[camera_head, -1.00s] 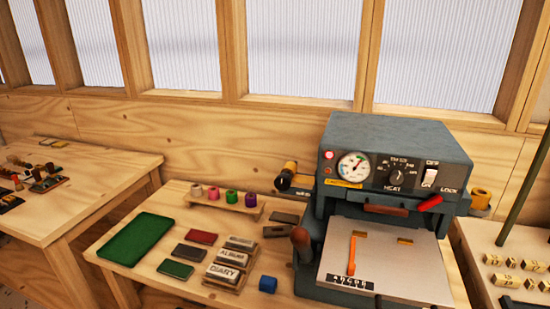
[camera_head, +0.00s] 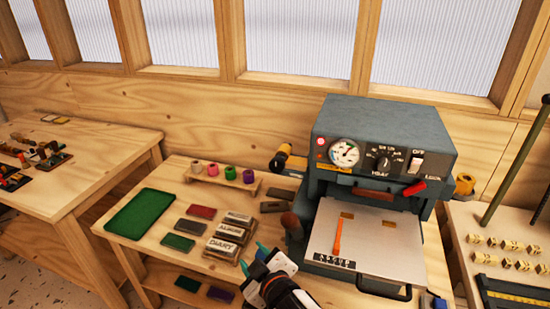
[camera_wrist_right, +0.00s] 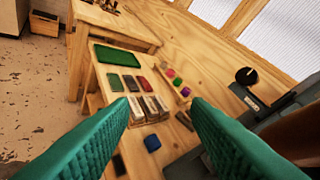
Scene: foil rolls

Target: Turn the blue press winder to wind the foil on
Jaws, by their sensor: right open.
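The blue-grey press (camera_head: 385,135) stands on the bench at right. At its left side is a winder with a dark round knob (camera_head: 277,164) and a gold foil roll (camera_head: 285,150). The knob also shows, black, in the right wrist view (camera_wrist_right: 246,76), right of and beyond my fingers. My right gripper (camera_head: 253,257) is low in the head view, in front of the press's left side. Its teal fingers are apart and empty in the wrist view (camera_wrist_right: 161,106). It is well short of the knob. My left gripper is in neither view.
A blue block (camera_wrist_right: 152,143) lies on the bench beneath my right fingers. A brown lever knob (camera_head: 290,221) stands between my gripper and the winder. A rack of coloured rolls (camera_head: 222,178) and a green tray (camera_head: 140,213) are left. Another gold roll (camera_head: 464,184) is right of the press.

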